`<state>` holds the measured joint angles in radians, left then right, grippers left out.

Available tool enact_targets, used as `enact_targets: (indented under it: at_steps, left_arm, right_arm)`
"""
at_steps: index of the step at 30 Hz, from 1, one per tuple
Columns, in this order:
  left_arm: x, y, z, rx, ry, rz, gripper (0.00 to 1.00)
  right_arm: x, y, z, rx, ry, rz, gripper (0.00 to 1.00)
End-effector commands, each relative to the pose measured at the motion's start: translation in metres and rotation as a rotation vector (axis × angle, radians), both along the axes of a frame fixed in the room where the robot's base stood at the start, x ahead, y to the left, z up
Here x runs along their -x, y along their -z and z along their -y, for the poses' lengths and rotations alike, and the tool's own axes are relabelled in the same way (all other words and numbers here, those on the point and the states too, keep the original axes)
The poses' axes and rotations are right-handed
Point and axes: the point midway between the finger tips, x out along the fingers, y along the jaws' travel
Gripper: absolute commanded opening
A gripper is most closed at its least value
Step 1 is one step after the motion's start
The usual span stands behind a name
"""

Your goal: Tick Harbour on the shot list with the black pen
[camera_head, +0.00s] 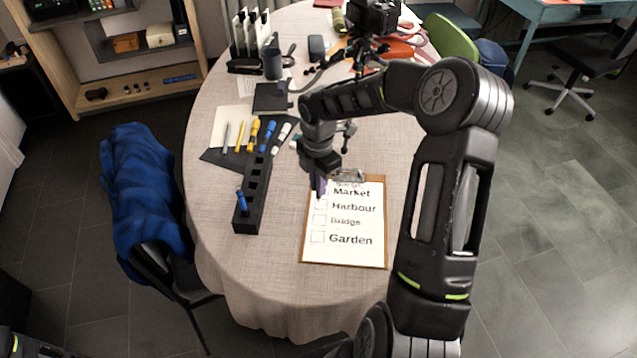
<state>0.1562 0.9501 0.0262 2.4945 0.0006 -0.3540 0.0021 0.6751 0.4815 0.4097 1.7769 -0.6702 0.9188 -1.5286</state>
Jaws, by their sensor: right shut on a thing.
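The shot list (371,250) is a white sheet on a brown clipboard, lying flat near the front of the table. It reads Market, Harbour, Bridge and Garden, with small boxes at the left of the lines. The Harbour box (321,205) looks empty. My right gripper (319,176) points down over the top left of the sheet and covers the Market box. It is shut on a slim dark thing, apparently the black pen (319,187), which is mostly hidden. I cannot tell whether its tip touches the paper. My left gripper is out of view.
A long black pen block (247,215) with a blue marker (241,200) in it stands left of the list. Several markers lie on a dark mat (216,158) behind it. A camera on a tripod (372,18) stands at the back. Bare tablecloth lies in front of the list.

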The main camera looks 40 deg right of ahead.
Motion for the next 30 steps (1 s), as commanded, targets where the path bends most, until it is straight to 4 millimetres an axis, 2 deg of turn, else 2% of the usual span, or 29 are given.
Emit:
enact_targets:
  at_steps: [30]
  left_arm:
    - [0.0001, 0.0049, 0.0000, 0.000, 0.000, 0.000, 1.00]
  right_arm:
    - [0.0000, 0.0076, -0.0001, 0.000, 0.000, 0.000, 0.00]
